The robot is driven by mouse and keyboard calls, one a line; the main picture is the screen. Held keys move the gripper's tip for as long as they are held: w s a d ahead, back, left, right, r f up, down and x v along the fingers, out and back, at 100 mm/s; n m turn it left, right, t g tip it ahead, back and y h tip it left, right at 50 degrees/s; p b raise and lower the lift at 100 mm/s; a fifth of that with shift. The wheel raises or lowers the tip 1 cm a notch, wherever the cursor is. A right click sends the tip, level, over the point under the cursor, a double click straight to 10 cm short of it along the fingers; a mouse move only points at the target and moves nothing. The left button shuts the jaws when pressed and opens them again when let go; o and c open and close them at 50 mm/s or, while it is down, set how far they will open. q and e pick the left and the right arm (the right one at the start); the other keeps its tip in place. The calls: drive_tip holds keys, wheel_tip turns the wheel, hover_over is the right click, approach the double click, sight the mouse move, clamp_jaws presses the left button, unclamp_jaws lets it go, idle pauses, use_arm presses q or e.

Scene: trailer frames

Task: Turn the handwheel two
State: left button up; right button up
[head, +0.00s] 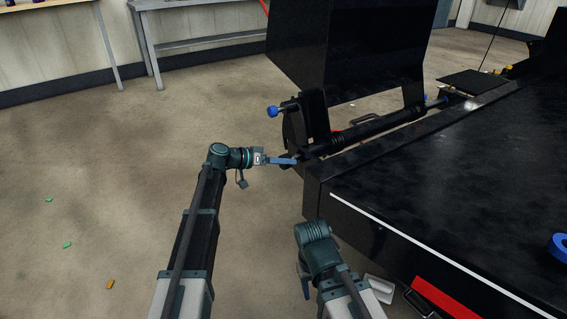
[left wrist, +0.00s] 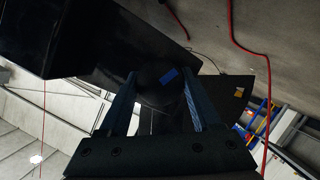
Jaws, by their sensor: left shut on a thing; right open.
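A dark, rounded part (left wrist: 157,92), apparently the handwheel, sits between the two fingers of my left gripper (left wrist: 160,80) in the left wrist view. A small blue patch shows on it. In the head view my left gripper (head: 290,161) reaches the near left end of the black bar on the trailer. Its blue fingers are shut on the dark part, whose outline is hard to make out against the black frame. My right gripper (head: 305,283) is low beside the trailer's near edge, pointing down, open and apart from the handwheel. It is partly hidden by its own arm.
The black trailer deck (head: 430,180) fills the right side, with an upright black panel (head: 350,50) behind the bar. A blue knob (head: 272,111) sticks out at the panel's lower left. A blue ring (head: 560,246) lies on the deck. The floor at left is mostly clear.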

idle(0.3)
use_arm(q)
drive_tip(key=o, duration=1.4)
drive_tip(key=shift+c, duration=0.2)
drive_tip(key=p+v, duration=0.4)
drive_tip(key=v, duration=1)
